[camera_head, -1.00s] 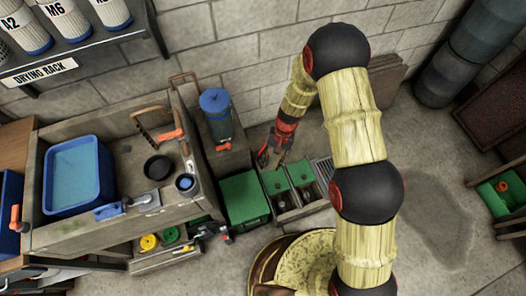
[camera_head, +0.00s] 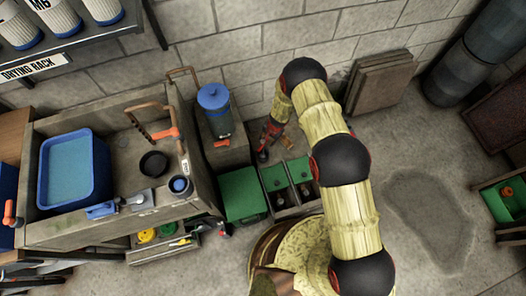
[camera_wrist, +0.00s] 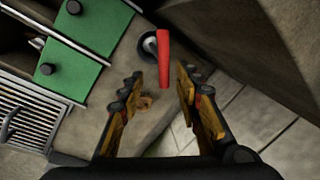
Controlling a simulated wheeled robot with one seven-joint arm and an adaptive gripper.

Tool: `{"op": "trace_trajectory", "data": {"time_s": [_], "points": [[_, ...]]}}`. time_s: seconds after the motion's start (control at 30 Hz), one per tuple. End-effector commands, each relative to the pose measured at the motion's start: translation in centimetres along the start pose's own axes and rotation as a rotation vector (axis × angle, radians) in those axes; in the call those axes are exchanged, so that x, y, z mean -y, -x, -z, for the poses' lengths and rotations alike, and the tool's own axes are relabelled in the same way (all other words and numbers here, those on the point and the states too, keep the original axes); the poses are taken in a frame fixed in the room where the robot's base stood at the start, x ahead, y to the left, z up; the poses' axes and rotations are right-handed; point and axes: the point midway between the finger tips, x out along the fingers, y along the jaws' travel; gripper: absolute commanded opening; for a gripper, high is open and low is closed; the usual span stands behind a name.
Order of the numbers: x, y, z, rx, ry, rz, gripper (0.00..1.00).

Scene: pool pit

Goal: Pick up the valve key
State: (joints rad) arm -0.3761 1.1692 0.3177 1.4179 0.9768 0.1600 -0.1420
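A red bar-like handle (camera_wrist: 163,58) with a dark and pale round metal part beside it shows in the wrist view, on a grey-brown surface. It looks like the valve key, though its lower part is hard to make out. My gripper (camera_wrist: 160,84) is open, with its two fingers apart and nothing between the tips. The red handle lies just beyond the fingertips, roughly centred between them. In the head view my gripper (camera_head: 266,146) is near the wall, behind the green-lidded box; the key cannot be told apart there.
Green lids (camera_wrist: 88,23) and a metal grate (camera_wrist: 28,112) lie to the left in the wrist view. A blue canister (camera_head: 214,110) stands left of my gripper in the head view. Boards (camera_head: 382,82) lean on the wall to the right. Open floor lies right of my arm.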

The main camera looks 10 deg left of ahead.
Motion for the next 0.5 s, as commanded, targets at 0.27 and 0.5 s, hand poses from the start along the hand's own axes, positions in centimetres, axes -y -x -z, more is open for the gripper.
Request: {"op": "trace_trajectory", "data": {"time_s": [0.27,0.5], "points": [[0.3,-3.0,-0.3,0.003,0.002,-0.002,0.34],[0.6,-5.8,-0.4,0.003,0.000,-0.002,0.34]]}}
